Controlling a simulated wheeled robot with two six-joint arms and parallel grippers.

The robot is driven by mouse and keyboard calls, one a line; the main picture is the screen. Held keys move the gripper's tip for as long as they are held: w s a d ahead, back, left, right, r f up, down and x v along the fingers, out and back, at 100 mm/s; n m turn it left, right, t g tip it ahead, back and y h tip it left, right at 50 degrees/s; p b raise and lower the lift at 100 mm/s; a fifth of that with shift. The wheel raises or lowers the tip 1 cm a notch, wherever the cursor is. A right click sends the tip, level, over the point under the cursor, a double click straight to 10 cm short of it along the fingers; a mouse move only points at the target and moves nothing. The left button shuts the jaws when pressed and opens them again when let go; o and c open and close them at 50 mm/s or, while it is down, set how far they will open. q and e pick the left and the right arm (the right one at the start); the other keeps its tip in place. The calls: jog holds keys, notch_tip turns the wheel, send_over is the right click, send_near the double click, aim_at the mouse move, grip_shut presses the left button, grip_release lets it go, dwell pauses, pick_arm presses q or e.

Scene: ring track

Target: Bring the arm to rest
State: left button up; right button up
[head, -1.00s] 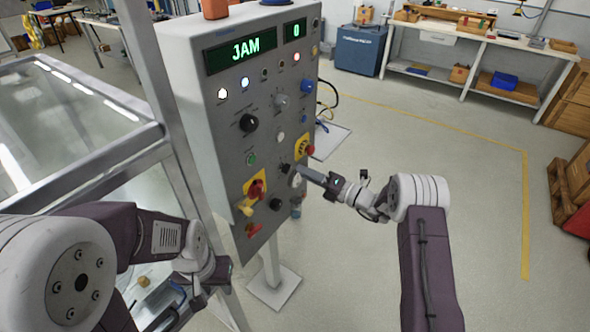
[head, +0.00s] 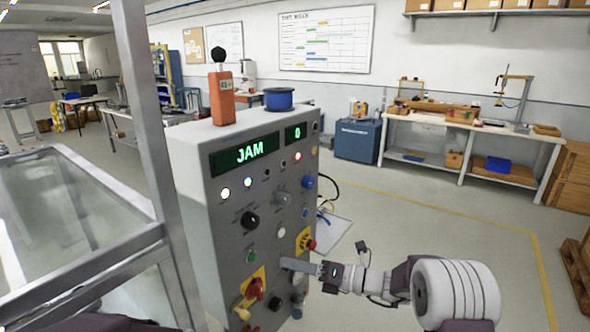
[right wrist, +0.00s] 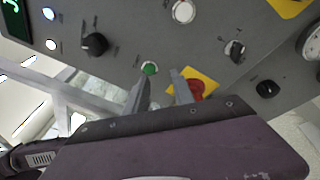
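I cannot tell whether the fingertips touch the panel. My left gripper is out of view; only a dark piece of my arm shows at the lower left edge.
The panel display (head: 250,152) reads JAM and 0. An orange device (head: 221,98) and a blue spool (head: 279,99) stand on the panel. A metal-framed glass case (head: 75,220) is on the left. Open floor (head: 430,225) lies right, before a workbench (head: 455,132).

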jog(key=s+d+f+n+g+h, duration=0.1)
jog(key=s+f+n+g+h, duration=0.3)
jog(key=s+n, duration=0.5)
jog(key=s+d+f+n+g+h, duration=0.1)
jog(key=s+f+n+g+h, duration=0.25)
jog(key=s, duration=0.85)
jog(key=s+d+f+n+t+h, duration=0.1)
jog(key=s+d+f+n+h, duration=0.1)
jog(key=d+f+n+h, duration=0.2)
jog(key=s+d+f+n+t+h, duration=0.1)
jog(key=d+f+n+h, duration=0.2)
jog(key=d+n, duration=0.8)
jog(key=n+h, duration=0.1)
jog(key=n, duration=0.3)
jog(key=shift+s+f, duration=0.4)
jog(key=shift+h, duration=0.25)
